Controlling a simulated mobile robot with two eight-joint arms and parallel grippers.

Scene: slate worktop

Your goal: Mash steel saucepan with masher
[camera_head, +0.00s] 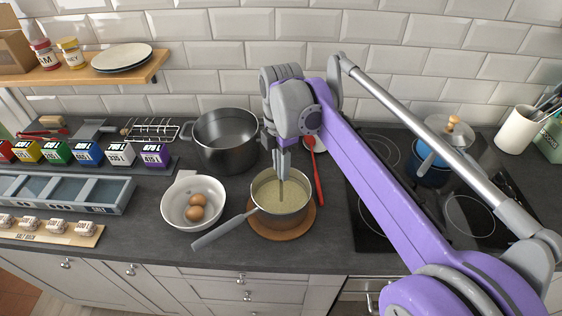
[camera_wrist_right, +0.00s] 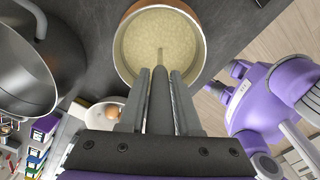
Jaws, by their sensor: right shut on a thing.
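The steel saucepan (camera_head: 258,207) sits on a round wooden board (camera_head: 283,233), its handle pointing to the lower left. A pale, lumpy mash (camera_head: 270,190) fills much of it; the mash also shows in the right wrist view (camera_wrist_right: 150,30). My right gripper (camera_head: 282,160) is above the saucepan, shut on the masher (camera_wrist_right: 159,95). The masher's grey shaft runs down between the fingers into the mash. Its lower end is hidden in the mash. My left gripper is in neither view.
A white bowl with brown eggs (camera_head: 174,212) is close on the left. A large dark pot (camera_head: 215,165) stands behind it. A red utensil (camera_head: 317,180) lies right of the saucepan. A blue pot (camera_head: 432,172) stands on the dark hob. Several coloured boxes (camera_head: 88,153) stand at left.

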